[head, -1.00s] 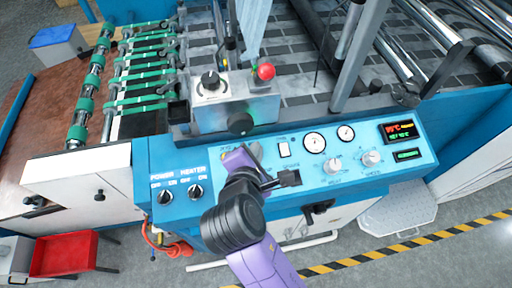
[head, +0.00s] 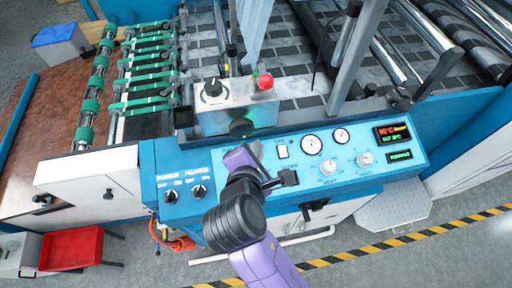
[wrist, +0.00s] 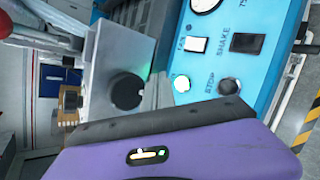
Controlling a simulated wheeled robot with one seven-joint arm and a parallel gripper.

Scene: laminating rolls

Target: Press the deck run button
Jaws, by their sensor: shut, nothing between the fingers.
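The blue control panel (head: 345,178) runs across the middle of the head view. In the wrist view a small white button with a green edge (wrist: 181,84) sits beside a black button (wrist: 229,86) labelled STOP. The pale button's own label cannot be read, so I cannot confirm it is deck run. My gripper (head: 262,172) is purple and dark grey, low over the panel's middle. It is shut and empty, and hides both buttons in the head view. Its body fills the bottom of the wrist view. The fingertips are not clearly visible, so contact cannot be told.
A white switch (wrist: 195,44) and a black SHAKE switch (wrist: 247,43) are close by. A grey box (head: 228,112) with knobs and a red button (head: 264,82) stands behind the panel. Gauges (head: 312,145) lie right, POWER and HEATER knobs (head: 185,195) left.

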